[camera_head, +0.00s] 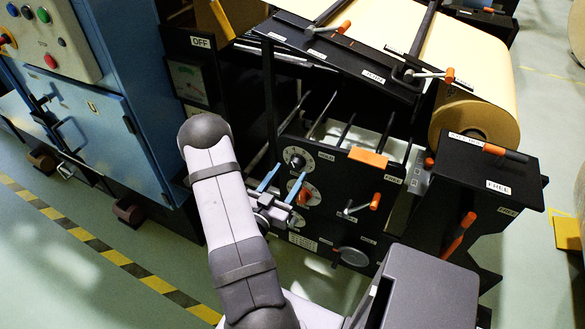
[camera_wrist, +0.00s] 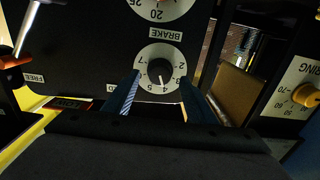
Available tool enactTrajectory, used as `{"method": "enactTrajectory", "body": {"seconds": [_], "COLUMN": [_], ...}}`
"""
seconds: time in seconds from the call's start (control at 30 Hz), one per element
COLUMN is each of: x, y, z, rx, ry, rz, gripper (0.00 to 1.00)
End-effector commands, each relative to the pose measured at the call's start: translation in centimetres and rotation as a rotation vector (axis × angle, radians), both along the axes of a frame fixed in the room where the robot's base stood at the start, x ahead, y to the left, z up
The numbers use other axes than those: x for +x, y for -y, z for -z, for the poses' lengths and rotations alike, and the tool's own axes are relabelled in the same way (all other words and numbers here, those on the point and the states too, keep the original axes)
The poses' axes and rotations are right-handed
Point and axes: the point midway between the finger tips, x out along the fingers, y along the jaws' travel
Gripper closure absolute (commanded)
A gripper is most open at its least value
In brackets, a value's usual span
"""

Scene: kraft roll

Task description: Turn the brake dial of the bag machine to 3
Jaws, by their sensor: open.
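The brake dial (camera_wrist: 160,67) is a round white plate with numbers and a dark knob in the middle. It shows upside down in the wrist view beside the label BRAKE (camera_wrist: 151,33). A light line on the knob points to the picture's lower edge, near 4 and 5; I cannot tell the exact mark. In the head view the dial (camera_head: 297,158) is on the black panel, uppermost of the dials. My gripper (camera_head: 290,171) is open in front of it. In the wrist view my gripper (camera_wrist: 161,80) has one finger at each side of the plate, apart from the knob.
A second dial (camera_wrist: 160,6) adjoins, reading 20 and 25. A yellow knob (camera_wrist: 306,95) sits at the wrist view's right. An orange-tipped lever (camera_head: 374,201) and an orange block (camera_head: 368,157) stick out from the panel. The blue cabinet (camera_head: 140,100) stands to the left.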

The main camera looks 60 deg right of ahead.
Motion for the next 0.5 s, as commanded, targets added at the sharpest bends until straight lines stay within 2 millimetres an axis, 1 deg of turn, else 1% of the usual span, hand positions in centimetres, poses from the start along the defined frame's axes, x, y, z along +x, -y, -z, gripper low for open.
{"method": "enactTrajectory", "body": {"seconds": [0.03,0.1,0.2,0.33,0.5], "x": [-0.2,-0.1,-0.1,0.0,0.0], "y": [0.7,1.5,2.4,3.0,3.2], "z": [-0.1,-0.1,-0.1,0.0,0.0], "rx": [-0.001,-0.001,-0.001,0.0,0.0], "ry": [0.002,0.002,0.002,0.0,-0.001], "rz": [0.004,0.003,0.002,-0.001,-0.001], "gripper": [0.49,0.49,0.49,0.49,0.49]}}
